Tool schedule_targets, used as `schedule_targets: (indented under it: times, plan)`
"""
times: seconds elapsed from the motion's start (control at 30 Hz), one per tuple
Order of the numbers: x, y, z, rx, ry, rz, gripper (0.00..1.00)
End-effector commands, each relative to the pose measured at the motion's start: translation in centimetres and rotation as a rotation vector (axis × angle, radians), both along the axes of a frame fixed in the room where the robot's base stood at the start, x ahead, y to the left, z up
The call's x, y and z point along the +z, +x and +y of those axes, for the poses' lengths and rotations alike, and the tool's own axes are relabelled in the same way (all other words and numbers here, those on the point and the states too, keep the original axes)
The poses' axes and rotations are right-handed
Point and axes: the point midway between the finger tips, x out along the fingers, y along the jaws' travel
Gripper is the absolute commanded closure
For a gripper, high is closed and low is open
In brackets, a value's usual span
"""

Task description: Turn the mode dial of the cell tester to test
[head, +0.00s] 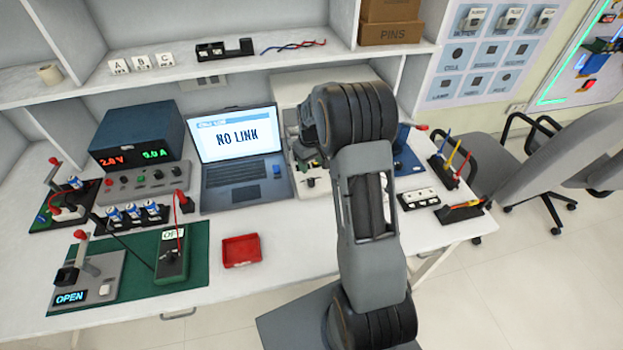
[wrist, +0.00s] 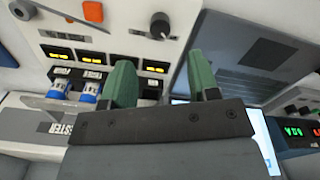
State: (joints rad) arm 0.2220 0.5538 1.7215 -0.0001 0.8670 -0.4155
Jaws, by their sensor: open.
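The cell tester (wrist: 120,38) fills the upper left of the wrist view as a pale panel. Its black mode dial (wrist: 160,25) sits near the panel's edge; I cannot read its setting. In the head view, my arm hides much of the tester, and the dial (head: 311,182) shows just left of the arm. My gripper (wrist: 166,72) is open, with green fingertips apart and nothing between them. The dial lies beyond the fingertips in the wrist view, apart from them.
The laptop (head: 235,150) reading NO LINK stands left of the tester, with a small blue object on its keyboard edge. A power supply (head: 138,137) and red tray (head: 242,250) are farther left. A shelf (head: 230,67) runs above.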

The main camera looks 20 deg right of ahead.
Motion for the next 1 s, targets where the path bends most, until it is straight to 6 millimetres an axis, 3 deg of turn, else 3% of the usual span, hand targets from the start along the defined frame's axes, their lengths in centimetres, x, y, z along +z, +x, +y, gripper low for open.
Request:
schedule_targets:
  times: [0.2,0.4,0.6,0.97,1.0]
  plan:
    - [-4.1,0.0,0.0,-0.001,0.000,0.003,0.45]
    - [-6.7,0.0,0.0,-0.001,0.001,0.001,0.45]
    - [-8.0,0.0,0.0,-0.001,0.000,0.000,0.45]
    - [-8.3,0.0,0.0,-0.001,0.000,-0.001,0.45]
    - [-8.3,0.0,0.0,-0.001,0.000,-0.001,0.49]
